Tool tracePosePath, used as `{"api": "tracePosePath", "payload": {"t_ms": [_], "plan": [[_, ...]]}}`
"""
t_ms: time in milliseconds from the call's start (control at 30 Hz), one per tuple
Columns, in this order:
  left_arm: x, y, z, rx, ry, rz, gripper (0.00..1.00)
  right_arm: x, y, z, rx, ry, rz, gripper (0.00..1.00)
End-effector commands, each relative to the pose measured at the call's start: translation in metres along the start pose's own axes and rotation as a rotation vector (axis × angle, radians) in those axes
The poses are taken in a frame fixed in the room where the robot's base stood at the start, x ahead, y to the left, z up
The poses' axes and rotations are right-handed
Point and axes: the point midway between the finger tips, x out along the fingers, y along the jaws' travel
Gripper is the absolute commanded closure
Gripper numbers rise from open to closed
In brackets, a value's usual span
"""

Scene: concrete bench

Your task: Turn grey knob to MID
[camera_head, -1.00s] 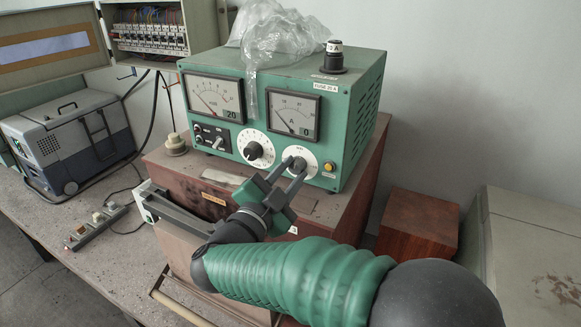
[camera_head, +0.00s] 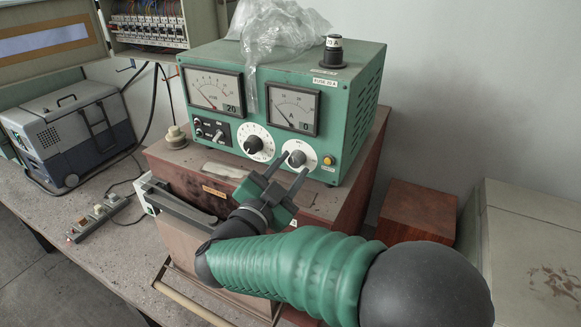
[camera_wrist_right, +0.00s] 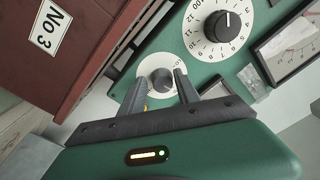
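The grey knob (camera_head: 297,158) sits on a small white dial at the lower right of the green instrument's front panel (camera_head: 340,150). In the right wrist view the grey knob (camera_wrist_right: 162,80) shows between and beyond the two fingertips. Its pointer setting and the dial lettering are too small to read. My right gripper (camera_head: 293,163) is open in front of the knob, with its fingers spread and nothing held. The fingers also show in the right wrist view (camera_wrist_right: 160,84), one on each side of the knob and seemingly short of it. My left gripper is out of view.
A black knob (camera_head: 254,145) on a numbered white dial is left of the grey one. Two meters are above, and an amber button (camera_head: 328,160) is to the right. Plastic wrap (camera_head: 275,35) drapes over the instrument, which stands on a brown box (camera_head: 345,205).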

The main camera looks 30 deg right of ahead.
Motion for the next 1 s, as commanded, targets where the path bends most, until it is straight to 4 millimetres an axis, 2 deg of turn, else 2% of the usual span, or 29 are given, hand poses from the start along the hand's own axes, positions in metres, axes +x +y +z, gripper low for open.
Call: {"api": "tracePosePath", "payload": {"t_ms": [67, 333, 467, 567, 800, 1000], "plan": [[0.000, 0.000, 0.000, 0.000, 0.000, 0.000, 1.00, 0.000, -0.001, -0.001, 0.002, 0.003, -0.001, 0.50], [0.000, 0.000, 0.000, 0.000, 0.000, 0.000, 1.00, 0.000, -0.001, -0.004, 0.006, 0.008, -0.002, 0.50], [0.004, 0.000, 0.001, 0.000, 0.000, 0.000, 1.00, -0.009, -0.002, -0.002, 0.009, 0.007, -0.005, 0.50], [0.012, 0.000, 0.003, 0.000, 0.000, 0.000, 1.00, -0.030, -0.001, 0.000, 0.009, 0.005, -0.008, 0.50], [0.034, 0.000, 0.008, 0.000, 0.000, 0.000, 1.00, -0.101, 0.000, 0.004, 0.008, 0.003, -0.008, 0.50], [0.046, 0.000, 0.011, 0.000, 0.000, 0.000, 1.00, -0.149, -0.001, 0.003, 0.005, 0.004, -0.005, 0.50]]}}
